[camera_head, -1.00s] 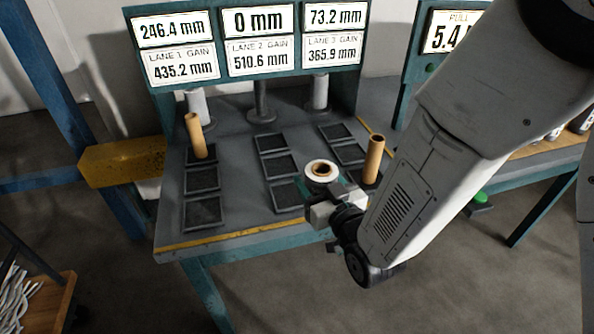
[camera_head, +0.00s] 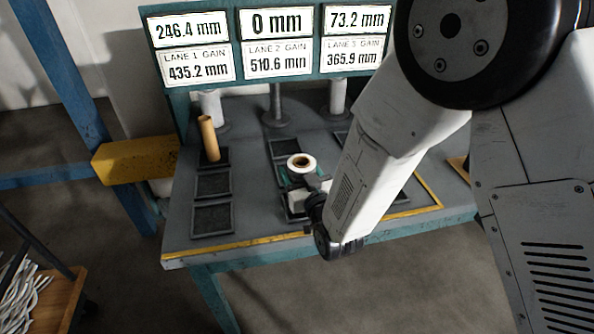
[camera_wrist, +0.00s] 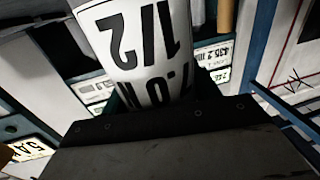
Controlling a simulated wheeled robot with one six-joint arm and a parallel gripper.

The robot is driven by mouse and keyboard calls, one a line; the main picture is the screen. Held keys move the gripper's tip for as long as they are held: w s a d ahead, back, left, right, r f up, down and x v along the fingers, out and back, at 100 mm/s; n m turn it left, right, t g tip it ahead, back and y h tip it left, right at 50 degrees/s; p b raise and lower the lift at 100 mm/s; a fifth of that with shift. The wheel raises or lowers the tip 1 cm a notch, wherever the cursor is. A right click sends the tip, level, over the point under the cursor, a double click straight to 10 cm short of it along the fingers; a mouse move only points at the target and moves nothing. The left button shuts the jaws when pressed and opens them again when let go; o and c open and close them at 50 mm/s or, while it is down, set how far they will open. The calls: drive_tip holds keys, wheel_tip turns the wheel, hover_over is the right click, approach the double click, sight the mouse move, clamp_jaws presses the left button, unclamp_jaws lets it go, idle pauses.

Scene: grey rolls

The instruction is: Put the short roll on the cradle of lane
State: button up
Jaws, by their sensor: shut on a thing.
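A white roll (camera_head: 301,163) with a brown core is upright in my gripper (camera_head: 301,181). My gripper is shut on it, over the middle column of dark square pads. In the wrist view the roll's white side (camera_wrist: 140,45) shows large black print with "1/2", and a further line is partly hidden by the gripper body. The middle column's back pad (camera_head: 281,148) is in view. Its front pads are partly covered by the roll and gripper. Whether the roll touches a pad cannot be told.
A brown tube (camera_head: 208,138) stands on the left column's back pad. The other left pads, including the front pad (camera_head: 212,219), are bare. Display boards (camera_head: 263,45) stand behind; lane 2 reads "0 mm" and gain 510.6 mm. My arm hides much of the right column. A yellow beam (camera_head: 135,160) is at left.

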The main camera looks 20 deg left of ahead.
drive_tip(key=shift+w+d, duration=0.15)
drive_tip(key=shift+d, duration=0.1)
drive_tip(key=shift+f, duration=0.1)
drive_tip(key=o, duration=1.2)
drive_tip(key=shift+c, duration=0.2)
